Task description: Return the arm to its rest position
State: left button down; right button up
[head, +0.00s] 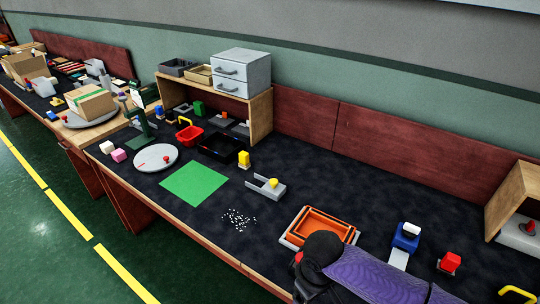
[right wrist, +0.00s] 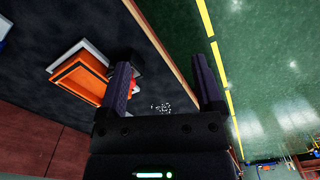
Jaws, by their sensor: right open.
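My right arm (head: 375,281), with a purple sleeve and a black joint, reaches in from the lower right in the head view, over the front edge of the dark workbench. In the right wrist view, my right gripper (right wrist: 160,64) has its two purple fingers wide apart with nothing between them. The bench edge and green floor show beyond the fingers. In the head view the fingers are hidden or cut off at the lower edge. My left gripper is not in view.
An orange tray (head: 307,237) lies close behind my right arm; it also shows in the right wrist view (right wrist: 82,76). A blue block stand (head: 405,238) and red button (head: 450,262) stand to the right. A grey bracket (head: 268,189) and green mat (head: 196,183) lie left.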

jog(key=s+d+f+m+t+y+b, duration=0.1)
jog(key=s+d+f+m+b, duration=0.15)
jog(key=f, duration=0.75)
jog(key=s+d+f+m+t+b, duration=0.15)
jog(key=s+f, duration=0.25)
jog(key=f, duration=0.6)
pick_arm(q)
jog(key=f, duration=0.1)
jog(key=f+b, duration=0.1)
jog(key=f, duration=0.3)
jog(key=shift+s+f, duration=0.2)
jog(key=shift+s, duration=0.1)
pick_arm(e)
jog(key=s+d+f, duration=0.2)
jog(key=s+f, duration=0.1)
jog(key=s, duration=0.5)
jog(key=s+d+f+g, duration=0.1)
jog(key=s+f, duration=0.3)
jog(key=s, duration=0.4)
jog(key=s+d+f+g+h, duration=0.1)
jog(key=s+d+f, duration=0.1)
jog(key=s, duration=0.7)
jog(key=shift+d+f, duration=0.35)
jog(key=shift+f, duration=0.45)
